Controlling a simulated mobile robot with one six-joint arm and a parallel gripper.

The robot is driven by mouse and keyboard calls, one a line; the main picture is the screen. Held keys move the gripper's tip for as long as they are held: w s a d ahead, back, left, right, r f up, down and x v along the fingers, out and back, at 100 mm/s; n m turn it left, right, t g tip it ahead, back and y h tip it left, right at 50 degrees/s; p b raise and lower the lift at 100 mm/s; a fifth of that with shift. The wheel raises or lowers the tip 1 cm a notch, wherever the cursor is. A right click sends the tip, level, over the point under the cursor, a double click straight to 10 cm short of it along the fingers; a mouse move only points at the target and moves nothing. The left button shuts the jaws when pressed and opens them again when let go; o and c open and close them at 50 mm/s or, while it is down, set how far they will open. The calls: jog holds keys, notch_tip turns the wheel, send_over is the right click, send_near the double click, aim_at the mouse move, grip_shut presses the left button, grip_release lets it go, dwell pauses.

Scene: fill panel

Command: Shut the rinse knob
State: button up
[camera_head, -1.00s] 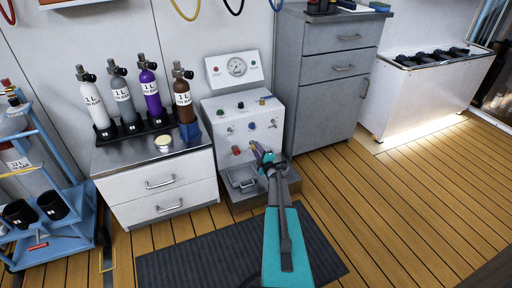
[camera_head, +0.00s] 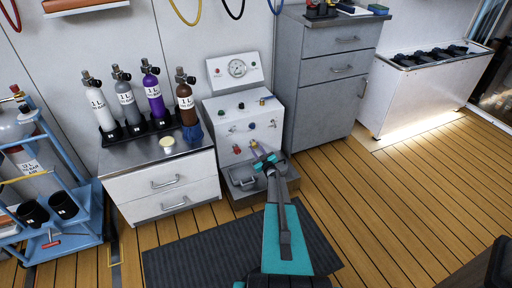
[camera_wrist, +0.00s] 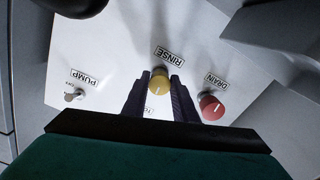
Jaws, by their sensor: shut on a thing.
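The red drain knob (camera_wrist: 211,106) is close beside my right finger in the wrist view. The pump switch (camera_wrist: 74,95) is at the left. A drawer cabinet (camera_head: 158,184) with several gas bottles stands left of the panel, a grey cabinet (camera_head: 325,95) right.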

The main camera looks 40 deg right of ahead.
jog(key=shift+m+p, duration=0.35)
jog(key=shift+m, duration=0.45)
jog(key=o, duration=1)
jog(key=shift+o, duration=0.2)
jog(key=p+v, duration=0.1)
jog(key=v, duration=1.2)
jog(key=shift+s+a, duration=0.2)
jog(key=shift+s, duration=0.15)
jog(key=shift+p, duration=0.3)
